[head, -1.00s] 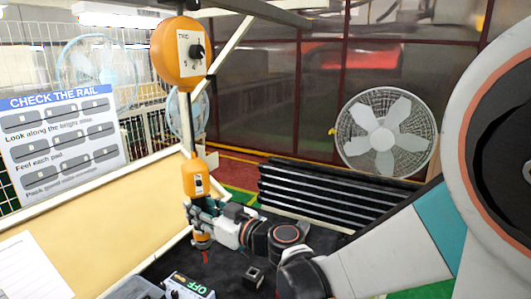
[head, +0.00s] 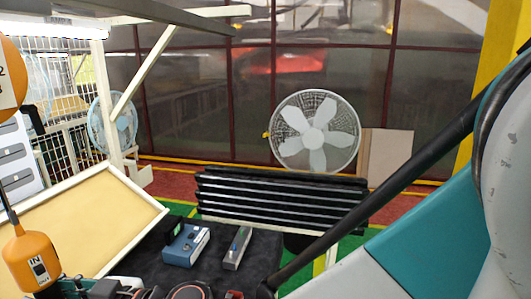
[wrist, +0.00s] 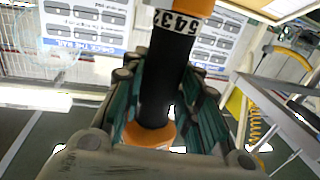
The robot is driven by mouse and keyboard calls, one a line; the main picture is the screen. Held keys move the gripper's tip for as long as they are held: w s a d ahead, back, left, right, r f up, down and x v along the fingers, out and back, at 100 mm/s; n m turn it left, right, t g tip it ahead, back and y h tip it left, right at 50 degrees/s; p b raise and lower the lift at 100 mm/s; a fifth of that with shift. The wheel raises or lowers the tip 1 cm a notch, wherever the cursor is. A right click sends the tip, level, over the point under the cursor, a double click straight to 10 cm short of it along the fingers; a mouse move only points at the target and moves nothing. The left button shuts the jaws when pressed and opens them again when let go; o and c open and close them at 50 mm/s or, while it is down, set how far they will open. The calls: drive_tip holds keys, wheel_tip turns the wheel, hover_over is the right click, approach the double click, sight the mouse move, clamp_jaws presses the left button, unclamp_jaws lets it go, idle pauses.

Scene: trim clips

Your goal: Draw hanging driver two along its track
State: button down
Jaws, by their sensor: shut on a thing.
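A hanging driver with an orange body (head: 32,262) marked IN hangs at the lower left of the head view, its cable running up to an orange balancer (head: 10,85) cut off by the left edge. In the wrist view the driver's black grip (wrist: 168,75) stands between the green-padded fingers of my gripper (wrist: 165,100), which is shut on it. Orange parts show above and below the grip. In the head view the gripper is mostly cut off at the bottom edge.
A tan board (head: 85,220) with a white frame lies beside the dark table (head: 215,268), which bears a blue box (head: 186,245) and a grey block (head: 237,248). Black slatted rails (head: 280,195) and a white fan (head: 315,135) stand behind. A white post and beam rise at left.

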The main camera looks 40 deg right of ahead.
drive_tip(key=shift+s+a, duration=0.65)
drive_tip(key=shift+a, duration=0.1)
drive_tip(key=shift+s+f+b, duration=0.1)
drive_tip(key=shift+f+b, duration=0.55)
drive_tip(key=f+b, duration=0.3)
drive_tip(key=f, duration=0.1)
drive_tip(key=shift+w+b, duration=0.2)
drive_tip(key=shift+b, duration=0.15)
drive_tip(key=shift+r+p, duration=1.05)
drive_tip(key=shift+r, duration=0.2)
drive_tip(key=shift+s, duration=0.1)
